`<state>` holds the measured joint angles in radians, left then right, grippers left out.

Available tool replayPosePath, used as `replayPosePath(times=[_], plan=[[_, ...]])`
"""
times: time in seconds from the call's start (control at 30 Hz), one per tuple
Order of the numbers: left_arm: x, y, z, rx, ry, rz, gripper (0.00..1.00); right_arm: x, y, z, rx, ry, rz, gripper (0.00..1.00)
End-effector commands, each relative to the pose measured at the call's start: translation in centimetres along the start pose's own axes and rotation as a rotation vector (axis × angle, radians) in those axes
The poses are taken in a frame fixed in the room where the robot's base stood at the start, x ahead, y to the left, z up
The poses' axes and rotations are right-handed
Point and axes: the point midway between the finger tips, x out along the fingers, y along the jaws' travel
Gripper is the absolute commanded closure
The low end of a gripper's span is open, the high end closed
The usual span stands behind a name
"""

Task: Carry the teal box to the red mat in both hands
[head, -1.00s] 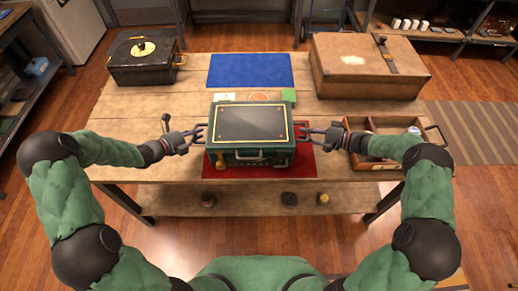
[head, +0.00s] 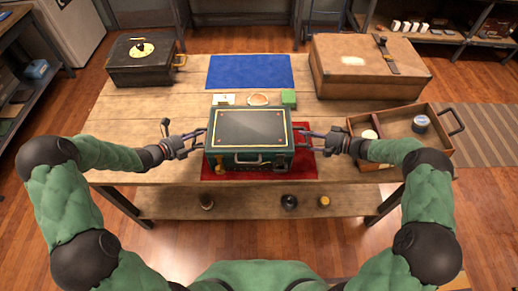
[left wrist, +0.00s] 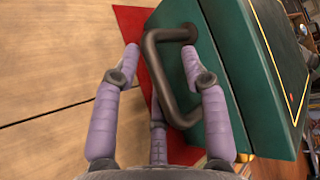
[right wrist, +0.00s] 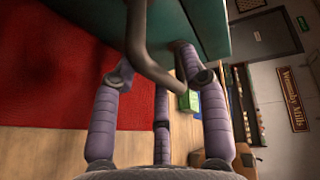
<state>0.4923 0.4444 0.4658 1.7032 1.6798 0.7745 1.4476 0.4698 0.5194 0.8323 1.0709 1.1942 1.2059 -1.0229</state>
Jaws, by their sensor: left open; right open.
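The teal box (head: 249,159), with a dark gold-edged lid, sits upright on the red mat (head: 300,165) at the table's front middle. The mat shows at its sides and front. My left gripper (head: 199,140) is open at the box's left side handle; in the left wrist view the dark handle (left wrist: 156,70) stands between its spread fingers (left wrist: 170,85). My right gripper (head: 305,140) is open at the right side handle; in the right wrist view that handle (right wrist: 137,45) passes between its fingers (right wrist: 155,75). The box's underside is hidden.
Behind the box lie a green block (head: 288,97), small cards and a blue mat (head: 249,71). A wooden tray (head: 434,150) with a can stands close to my right arm. A black case (head: 145,68) and a large brown case (head: 368,72) stand at the back.

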Motion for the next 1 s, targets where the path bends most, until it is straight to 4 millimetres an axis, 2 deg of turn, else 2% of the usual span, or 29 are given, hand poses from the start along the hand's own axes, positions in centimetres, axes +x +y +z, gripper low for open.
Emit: replayPosePath(times=[0.17, 0.4, 0.6, 0.83, 1.0], plan=[[-2.4, 0.1, 0.1, 0.0, -0.004, 0.002, 0.56, 0.2, 0.1, 0.2, 0.003, -0.003, 0.0, 0.56], [-7.2, 0.0, 0.1, 0.001, -0.005, 0.001, 0.56, 0.1, 0.1, 0.1, 0.002, -0.003, -0.001, 0.56], [-10.2, 0.0, 0.0, 0.001, -0.003, 0.0, 0.56, 0.1, 0.0, 0.1, 0.0, -0.002, -0.001, 0.56], [-11.7, -0.1, -0.1, 0.001, 0.0, 0.0, 0.56, -0.1, -0.1, 0.0, -0.001, 0.0, -0.001, 0.56], [-11.7, -0.1, -0.1, 0.001, 0.0, -0.001, 0.56, -1.6, -0.1, -0.1, -0.002, 0.003, 0.0, 0.56]])
